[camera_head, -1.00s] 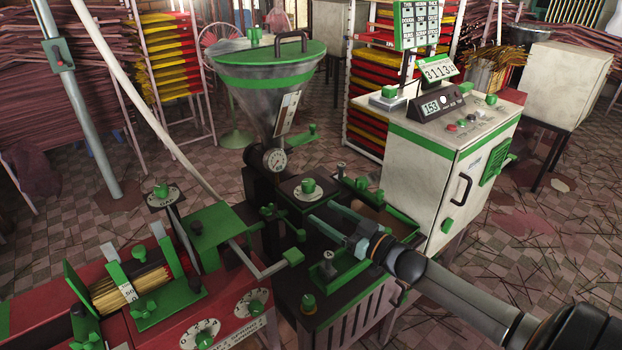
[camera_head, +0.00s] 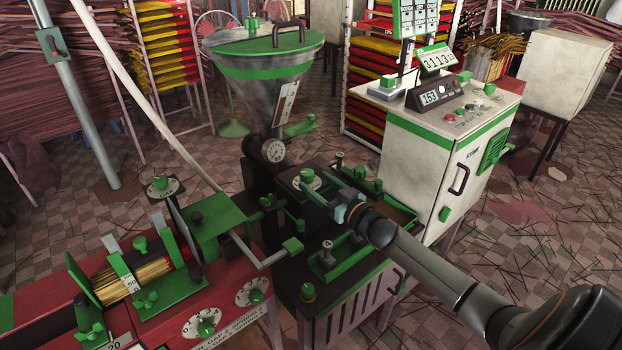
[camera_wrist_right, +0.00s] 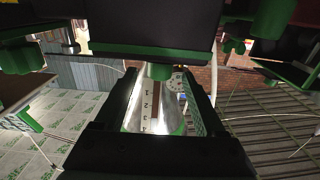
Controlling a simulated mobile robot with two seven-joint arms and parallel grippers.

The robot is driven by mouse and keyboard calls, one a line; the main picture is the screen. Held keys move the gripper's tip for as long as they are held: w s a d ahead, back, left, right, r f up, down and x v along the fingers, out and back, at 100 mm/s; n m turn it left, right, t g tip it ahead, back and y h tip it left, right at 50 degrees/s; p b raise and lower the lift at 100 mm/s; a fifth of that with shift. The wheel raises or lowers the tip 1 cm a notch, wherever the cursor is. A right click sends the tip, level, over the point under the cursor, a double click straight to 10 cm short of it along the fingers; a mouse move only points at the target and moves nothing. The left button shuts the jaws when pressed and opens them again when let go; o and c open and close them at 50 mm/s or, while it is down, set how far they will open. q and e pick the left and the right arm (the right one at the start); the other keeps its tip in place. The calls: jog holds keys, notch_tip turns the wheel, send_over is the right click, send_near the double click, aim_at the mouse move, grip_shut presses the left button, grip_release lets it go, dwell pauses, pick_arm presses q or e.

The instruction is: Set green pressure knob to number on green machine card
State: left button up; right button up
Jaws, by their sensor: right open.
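The green pressure knob (camera_head: 307,175) sits on a round white dial on top of the dark block of the green machine, in front of the hopper. In the right wrist view a green knob (camera_wrist_right: 160,71) shows between the finger ends, below a dark block. My right gripper (camera_head: 325,194) is open, close beside the knob on its near right side. I cannot tell whether a finger touches it. A white card (camera_head: 285,103) is fixed to the hopper's side. It also shows in the right wrist view (camera_wrist_right: 147,108), its marks too small to read surely. My left gripper is not in view.
The steel hopper (camera_head: 265,85) with green lid and a pressure gauge (camera_head: 273,150) stand behind the knob. Green levers (camera_head: 292,246) and trays surround the block. A white control cabinet (camera_head: 415,165) stands to the right, a red machine (camera_head: 225,305) at front left.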

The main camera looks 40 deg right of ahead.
aim_at(311, 178)
jog(key=shift+w+a, duration=0.15)
jog(key=shift+w, duration=1.35)
jog(key=shift+c, duration=0.2)
grip_shut()
